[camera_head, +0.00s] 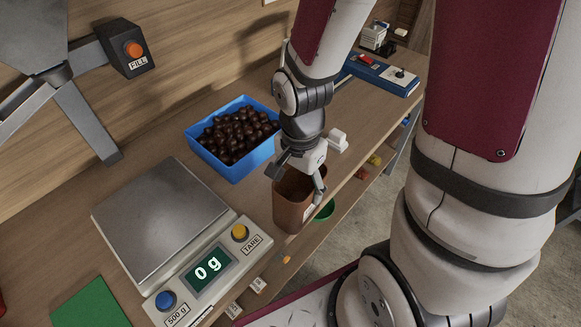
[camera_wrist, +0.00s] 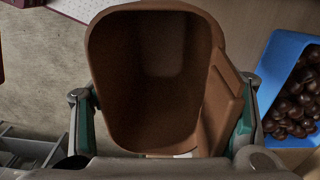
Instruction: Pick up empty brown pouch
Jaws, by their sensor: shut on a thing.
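The brown pouch (camera_head: 292,205) stands upright at the front edge of the wooden table in the head view, to the right of the scale. Its mouth is open and its inside looks empty. In the wrist view the pouch (camera_wrist: 155,82) fills the middle, with a finger pad at each side. My gripper (camera_head: 298,182) reaches down over the pouch and is shut on it, one finger on each side. I cannot tell whether the pouch's bottom touches the table.
A scale (camera_head: 160,215) reading 0 g stands left of the pouch. A blue crate (camera_head: 236,171) of chestnuts is behind it; the crate also shows in the wrist view (camera_wrist: 272,75). A blue device (camera_head: 380,75) lies at the back right. A green mat (camera_head: 92,305) lies front left.

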